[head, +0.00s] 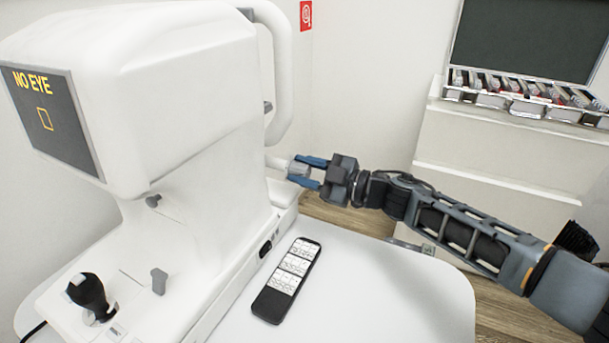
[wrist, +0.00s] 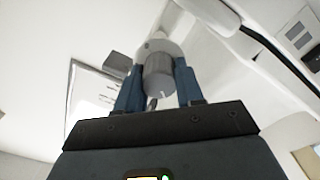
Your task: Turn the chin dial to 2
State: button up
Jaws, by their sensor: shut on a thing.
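The white eye-test machine (head: 190,110) stands on the left of the table, its screen (head: 48,115) reading "NO EYE". The chin dial (head: 298,170) is a grey cylinder on the machine's right side, below the curved white head frame. My gripper (head: 308,173) reaches in from the right with its blue fingers on either side of the dial, shut on it. In the wrist view the grey dial (wrist: 159,75) sits between the two blue fingers, with a small light mark near its lower rim. I cannot read any numbers on it.
A black remote-like device (head: 287,280) with white labels lies on the white table (head: 390,295). A black joystick (head: 90,295) stands on the machine's base. An open lens case (head: 520,95) sits on a white cabinet (head: 500,160) at the right. The table's front right is clear.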

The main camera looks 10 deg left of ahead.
jog(key=shift+f+n+b, duration=0.1)
jog(key=shift+n+b, duration=0.3)
jog(key=shift+n, duration=0.6)
jog(key=o, duration=1)
jog(key=shift+v, duration=3.9)
jog(key=shift+p, duration=0.3)
